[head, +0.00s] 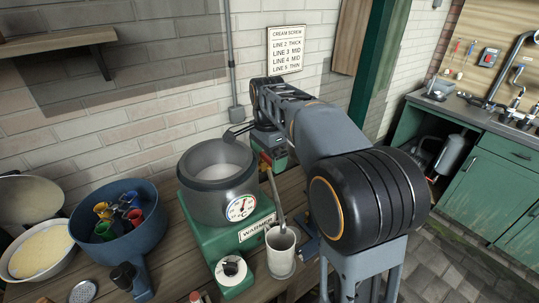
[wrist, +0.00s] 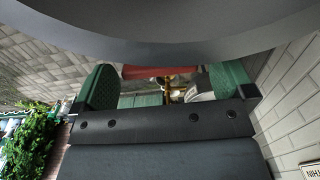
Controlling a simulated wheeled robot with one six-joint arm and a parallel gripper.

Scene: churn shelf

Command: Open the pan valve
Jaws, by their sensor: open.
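The grey pan (head: 222,200) with a round dial on its front sits on a green base labelled WARMER (head: 228,238). In the wrist view a red handle (wrist: 145,71) and a brass fitting (wrist: 173,83), apparently the pan valve, show between my gripper's green finger pads (wrist: 163,86). A small red part, likely the same handle, shows at the pan's right side in the head view (head: 265,158). My gripper (head: 270,148) is open beside the pan's right rear. I cannot tell whether the pads touch the handle; the curved grey edge across the wrist view hides part of it.
A white mug (head: 281,252) holding a grey utensil stands right of the warmer. A blue pot (head: 120,240) with coloured cups and a bowl of yellow contents (head: 40,252) stand at left. A brick wall (head: 150,100) rises close behind. A green counter with sink (head: 480,175) is at right.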

